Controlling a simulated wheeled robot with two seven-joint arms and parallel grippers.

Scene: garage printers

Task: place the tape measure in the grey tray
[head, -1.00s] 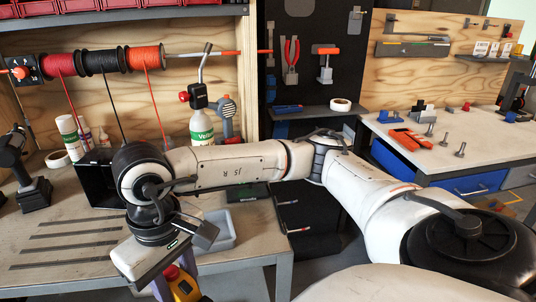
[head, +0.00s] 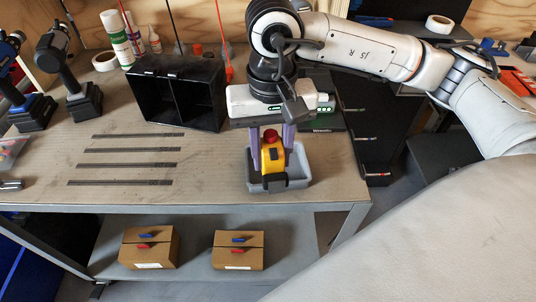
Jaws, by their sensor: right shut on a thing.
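The yellow and black tape measure (head: 274,165) with a red part on top is between the fingers of my right gripper (head: 272,145), which is shut on it. The grey tray (head: 302,172) lies on the workbench near its front right corner. The tape measure is in front of the tray's middle in the head view and hides part of it. I cannot tell whether it touches the tray floor or hangs just above it. My left gripper is not in view.
A black two-part bin (head: 178,98) stands behind and left of the tray. Two cordless drills (head: 72,75) stand at the back left. Dark strips (head: 125,164) lie on the bench (head: 215,165). Two cardboard boxes (head: 150,248) sit on the lower shelf.

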